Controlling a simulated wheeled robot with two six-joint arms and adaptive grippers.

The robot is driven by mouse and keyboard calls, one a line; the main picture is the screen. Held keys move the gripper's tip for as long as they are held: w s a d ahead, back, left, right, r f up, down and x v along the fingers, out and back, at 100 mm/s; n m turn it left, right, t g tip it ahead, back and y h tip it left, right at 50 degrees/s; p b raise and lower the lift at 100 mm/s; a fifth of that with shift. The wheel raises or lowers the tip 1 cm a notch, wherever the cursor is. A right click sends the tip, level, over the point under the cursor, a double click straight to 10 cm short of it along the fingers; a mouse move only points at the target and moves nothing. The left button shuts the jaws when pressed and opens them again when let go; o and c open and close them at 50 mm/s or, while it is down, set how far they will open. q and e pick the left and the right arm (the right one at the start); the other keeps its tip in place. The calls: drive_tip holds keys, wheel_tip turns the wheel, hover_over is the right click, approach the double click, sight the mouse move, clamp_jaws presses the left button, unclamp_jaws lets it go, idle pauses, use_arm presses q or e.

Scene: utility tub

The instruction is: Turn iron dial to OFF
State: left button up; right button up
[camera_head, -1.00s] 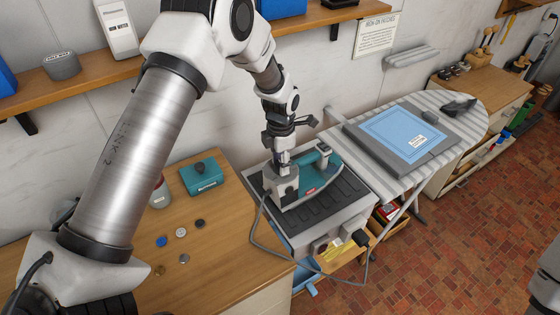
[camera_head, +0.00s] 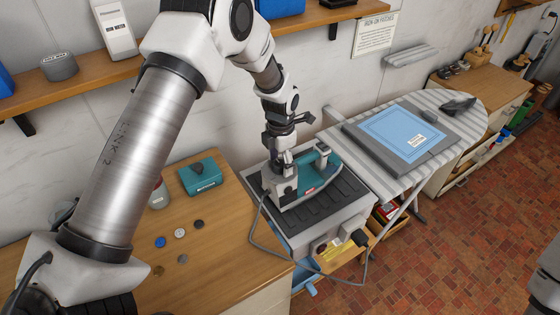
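The iron (camera_head: 322,168), teal and grey with a red mark, sits on a dark ribbed rest on top of a grey unit (camera_head: 335,212). My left gripper (camera_head: 284,168) reaches down from above at the iron's left, rear part. It is small here and overlaps the iron's grey end, so I cannot tell whether its fingers are open, shut or touching. The dial is not clearly visible; the gripper may hide it. A grey cord runs from the iron down the unit's front.
An ironing board (camera_head: 450,125) with a blue cloth on a grey pad stands right of the unit. The wooden counter (camera_head: 225,240) at left holds a teal box (camera_head: 200,178), a bottle (camera_head: 158,195) and several small buttons. A wall shelf (camera_head: 310,20) runs behind my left arm.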

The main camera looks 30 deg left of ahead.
sight(281, 163)
use_arm(q)
wheel_tip(281, 163, up, 12)
idle(0.5)
drive_tip(key=shift+f, duration=0.1)
